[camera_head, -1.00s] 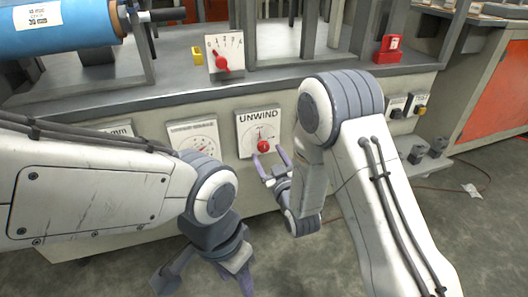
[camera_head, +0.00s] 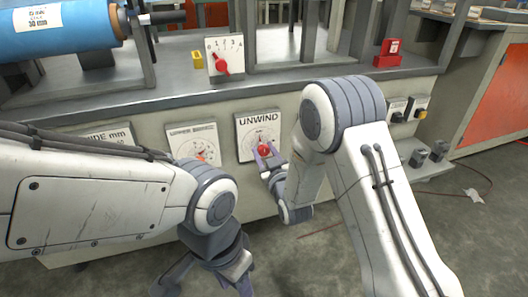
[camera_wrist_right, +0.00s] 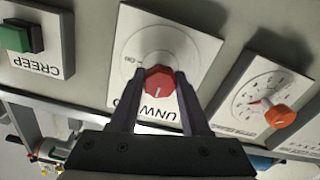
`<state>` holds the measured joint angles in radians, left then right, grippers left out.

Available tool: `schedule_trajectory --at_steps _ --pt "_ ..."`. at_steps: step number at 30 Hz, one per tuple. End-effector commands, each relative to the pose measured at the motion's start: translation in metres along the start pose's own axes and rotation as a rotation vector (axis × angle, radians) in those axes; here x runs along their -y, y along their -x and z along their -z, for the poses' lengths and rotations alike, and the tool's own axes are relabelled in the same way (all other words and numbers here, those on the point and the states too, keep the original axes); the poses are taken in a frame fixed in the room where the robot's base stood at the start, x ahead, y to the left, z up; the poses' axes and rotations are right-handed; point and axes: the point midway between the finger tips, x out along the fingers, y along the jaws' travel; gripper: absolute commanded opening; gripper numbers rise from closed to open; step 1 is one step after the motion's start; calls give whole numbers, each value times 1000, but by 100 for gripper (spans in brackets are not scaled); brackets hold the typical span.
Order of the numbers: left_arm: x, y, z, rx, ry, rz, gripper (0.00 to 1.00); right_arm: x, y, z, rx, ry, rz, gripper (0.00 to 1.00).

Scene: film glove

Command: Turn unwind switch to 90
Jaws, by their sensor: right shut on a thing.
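The unwind switch is a red round knob (camera_head: 264,151) on a white plate labelled UNWIND (camera_head: 258,121), on the front of the machine. In the right wrist view the plate appears upside down, and the knob (camera_wrist_right: 158,82) has a pale pointer mark toward the bottom of the picture. My right gripper (camera_head: 265,153) is at the plate, its two fingers on either side of the knob and shut on it. The fingers hide part of the plate's lettering in the wrist view. My left gripper (camera_head: 208,285) hangs low at the bottom edge, fingers spread and empty, partly cut off.
A dial plate with an orange knob (camera_wrist_right: 280,117) sits beside the unwind plate. A CREEP button box (camera_wrist_right: 35,40) is on its other side. A lever scale (camera_head: 223,57) and a red box (camera_head: 388,52) stand on the ledge above.

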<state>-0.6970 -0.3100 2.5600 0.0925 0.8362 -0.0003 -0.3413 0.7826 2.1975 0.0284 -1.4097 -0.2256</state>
Motion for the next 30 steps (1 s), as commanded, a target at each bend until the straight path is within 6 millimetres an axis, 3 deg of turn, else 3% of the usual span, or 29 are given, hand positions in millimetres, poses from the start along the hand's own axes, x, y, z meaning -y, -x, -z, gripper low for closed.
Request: schedule_trajectory --at_steps 11,30 --pt "0 0 0 0 0 0 50 1 0 0 0 -143 3 0" --pt "0 -2 0 0 0 0 50 1 1 -1 3 -732 4 0"
